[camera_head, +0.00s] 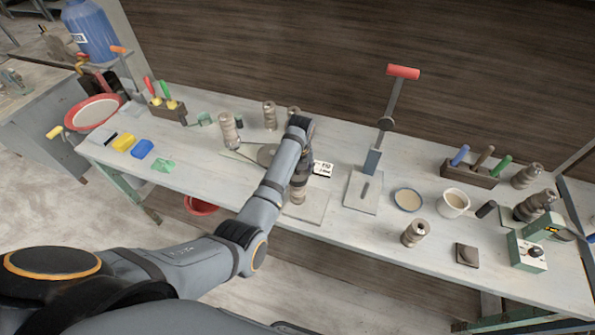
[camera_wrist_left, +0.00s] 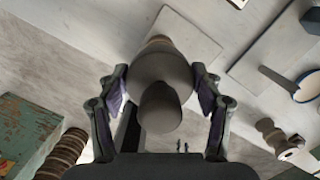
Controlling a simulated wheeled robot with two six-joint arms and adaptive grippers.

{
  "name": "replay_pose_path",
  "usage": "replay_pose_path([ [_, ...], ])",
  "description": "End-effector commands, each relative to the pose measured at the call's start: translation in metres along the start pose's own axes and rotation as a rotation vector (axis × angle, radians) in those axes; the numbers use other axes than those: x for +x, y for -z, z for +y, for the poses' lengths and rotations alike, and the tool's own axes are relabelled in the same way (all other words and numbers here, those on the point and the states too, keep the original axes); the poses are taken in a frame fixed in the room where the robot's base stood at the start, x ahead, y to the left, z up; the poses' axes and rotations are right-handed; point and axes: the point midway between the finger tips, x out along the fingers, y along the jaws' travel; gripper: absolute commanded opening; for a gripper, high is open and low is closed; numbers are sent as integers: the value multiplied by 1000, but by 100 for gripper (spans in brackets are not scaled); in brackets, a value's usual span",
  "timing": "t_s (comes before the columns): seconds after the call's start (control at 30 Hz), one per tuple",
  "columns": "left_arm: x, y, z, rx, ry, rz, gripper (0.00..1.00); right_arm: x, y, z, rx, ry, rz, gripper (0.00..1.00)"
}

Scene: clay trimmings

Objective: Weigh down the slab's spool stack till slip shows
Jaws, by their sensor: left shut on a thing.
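My left gripper (camera_head: 299,181) is over the grey slab (camera_head: 316,206) near the front of the bench. Its fingers (camera_wrist_left: 159,88) are shut on a dark grey rounded weight with a knob (camera_wrist_left: 150,70). A tan clay spool (camera_head: 297,196) stands on the slab beneath the weight. Only the spool's edge (camera_wrist_left: 158,40) shows past the weight in the left wrist view, with part of the slab (camera_wrist_left: 198,46) beyond. I cannot tell whether the weight rests on the spool or hangs just above it. No slip is visible. My right gripper is not in view.
A dish (camera_head: 408,199), a cup (camera_head: 453,203) and a spool (camera_head: 415,233) stand further right. Another spool (camera_head: 229,130) stands at the left.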

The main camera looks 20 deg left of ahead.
Motion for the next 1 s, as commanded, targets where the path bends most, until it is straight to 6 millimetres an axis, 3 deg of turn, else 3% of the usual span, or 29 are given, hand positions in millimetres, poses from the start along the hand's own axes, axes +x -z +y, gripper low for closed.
replay_pose_path([
  [0.73, 6, 0, 0, 0, 1, -2, 3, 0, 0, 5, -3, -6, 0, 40],
  [0.77, 6, 0, 0, 0, 1, -2, 67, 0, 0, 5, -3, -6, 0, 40],
  [0.93, 7, 1, 0, 0, 1, -1, 90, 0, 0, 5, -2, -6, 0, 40],
  [1.0, 7, 1, 0, 0, 1, 0, 93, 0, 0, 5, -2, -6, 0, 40],
])
